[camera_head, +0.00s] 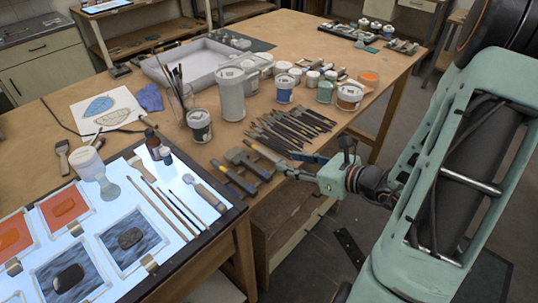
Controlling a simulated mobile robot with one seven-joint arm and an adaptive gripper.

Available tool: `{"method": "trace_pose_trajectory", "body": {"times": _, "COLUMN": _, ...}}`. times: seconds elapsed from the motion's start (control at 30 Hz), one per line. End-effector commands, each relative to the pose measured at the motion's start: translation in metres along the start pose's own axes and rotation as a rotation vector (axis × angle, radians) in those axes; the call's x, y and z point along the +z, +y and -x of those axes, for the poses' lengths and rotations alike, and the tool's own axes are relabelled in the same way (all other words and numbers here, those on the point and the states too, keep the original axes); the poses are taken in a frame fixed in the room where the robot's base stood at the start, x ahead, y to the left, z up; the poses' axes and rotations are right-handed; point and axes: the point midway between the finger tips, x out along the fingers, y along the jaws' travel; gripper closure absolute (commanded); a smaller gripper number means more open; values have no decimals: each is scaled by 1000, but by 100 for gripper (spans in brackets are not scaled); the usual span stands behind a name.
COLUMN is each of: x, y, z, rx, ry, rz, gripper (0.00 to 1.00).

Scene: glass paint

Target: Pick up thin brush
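Several thin brushes lie side by side on the lit panel at the left. They include a long brown-handled brush (163,205), one farther left (147,210) and a shorter dark one (177,212). More thin brushes (178,78) stand upright in a jar behind them. My gripper (289,164) is to the right of the panel, near the table's front edge by the dark-handled tools. Its fingers look apart, with nothing seen between them. It is well away from the brushes on the panel.
A thick-handled tool (205,193) lies beside the brushes on the lit panel (125,175). Paint cans (199,125), a tall white container (231,95) and a white tray (160,70) stand behind.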

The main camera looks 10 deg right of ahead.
Motion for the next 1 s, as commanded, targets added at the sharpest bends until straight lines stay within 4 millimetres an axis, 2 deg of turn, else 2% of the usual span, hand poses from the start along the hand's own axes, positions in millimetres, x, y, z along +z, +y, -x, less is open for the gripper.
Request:
{"method": "trace_pose_trajectory", "body": {"times": 0.1, "x": 0, "y": 1, "z": -21, "rx": 5, "ry": 1, "rz": 1, "gripper": 64}}
{"method": "trace_pose_trajectory", "body": {"times": 0.43, "x": 1, "y": -2, "z": -50, "rx": 4, "ry": 3, "rz": 1, "gripper": 64}}
{"method": "trace_pose_trajectory", "body": {"times": 0.7, "x": 2, "y": -6, "z": -86, "rx": 4, "ry": 2, "rz": 1, "gripper": 64}}
{"method": "trace_pose_trajectory", "body": {"times": 1.0, "x": 2, "y": -6, "z": -91, "rx": 2, "ry": 4, "rz": 3, "gripper": 64}}
